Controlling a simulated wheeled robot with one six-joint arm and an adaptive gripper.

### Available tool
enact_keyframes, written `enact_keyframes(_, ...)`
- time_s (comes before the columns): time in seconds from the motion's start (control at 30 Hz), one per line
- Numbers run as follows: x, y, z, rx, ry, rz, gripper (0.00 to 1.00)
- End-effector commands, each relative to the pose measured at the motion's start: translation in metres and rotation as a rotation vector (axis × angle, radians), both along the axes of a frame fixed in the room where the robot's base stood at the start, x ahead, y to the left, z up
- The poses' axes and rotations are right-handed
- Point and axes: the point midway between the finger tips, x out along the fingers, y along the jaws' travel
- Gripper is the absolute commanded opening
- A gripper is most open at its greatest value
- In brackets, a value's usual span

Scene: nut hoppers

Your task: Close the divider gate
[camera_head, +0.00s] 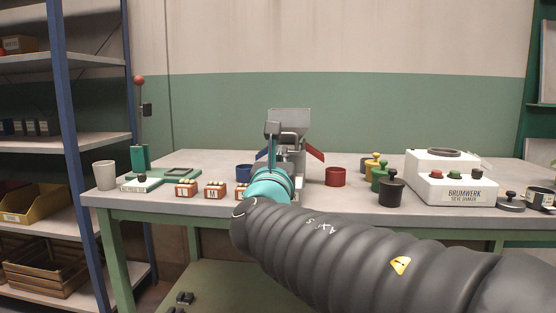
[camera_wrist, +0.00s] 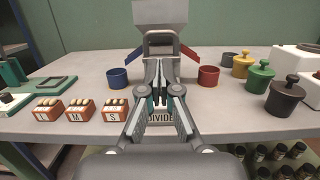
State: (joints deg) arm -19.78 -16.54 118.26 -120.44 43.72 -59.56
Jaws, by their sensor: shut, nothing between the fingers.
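The divider is a grey stand with a pale hopper (camera_head: 289,121) on top, at the middle of the table. In the wrist view its hopper (camera_wrist: 160,12) is at the top edge, above a grey looped frame (camera_wrist: 160,37). A blue chute (camera_wrist: 135,55) slopes left and a red chute (camera_wrist: 190,54) slopes right. A label reading "DIVIDE" (camera_wrist: 160,118) shows low on its front, partly covered. My gripper (camera_wrist: 162,88) is shut and empty, directly in front of the divider and hiding its middle. I cannot tell the gate's position or whether the fingers touch it.
A blue cup (camera_wrist: 118,79) and a red cup (camera_wrist: 208,76) stand beside the divider. Several labelled nut boxes (camera_head: 215,191) are at front left. Yellow, green and black knobbed weights (camera_head: 391,187) and a white sieve shaker (camera_head: 450,184) are at right. A beige cup (camera_head: 104,175) stands far left.

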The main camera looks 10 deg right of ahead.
Motion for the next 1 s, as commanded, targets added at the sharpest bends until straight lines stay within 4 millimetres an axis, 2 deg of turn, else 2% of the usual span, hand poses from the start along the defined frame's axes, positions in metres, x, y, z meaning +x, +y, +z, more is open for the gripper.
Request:
enact_keyframes(0.03,0.011,-0.005,0.001,-0.001,0.002,-0.004,0.00)
enact_keyframes(0.3,0.057,-0.019,0.011,0.001,0.002,-0.003,0.00)
enact_keyframes(0.5,0.081,-0.026,0.017,0.002,0.001,-0.002,0.00)
enact_keyframes(0.7,0.090,-0.029,0.018,0.002,0.000,-0.001,0.00)
enact_keyframes(1.0,0.091,-0.029,0.019,0.002,0.000,0.000,0.00)
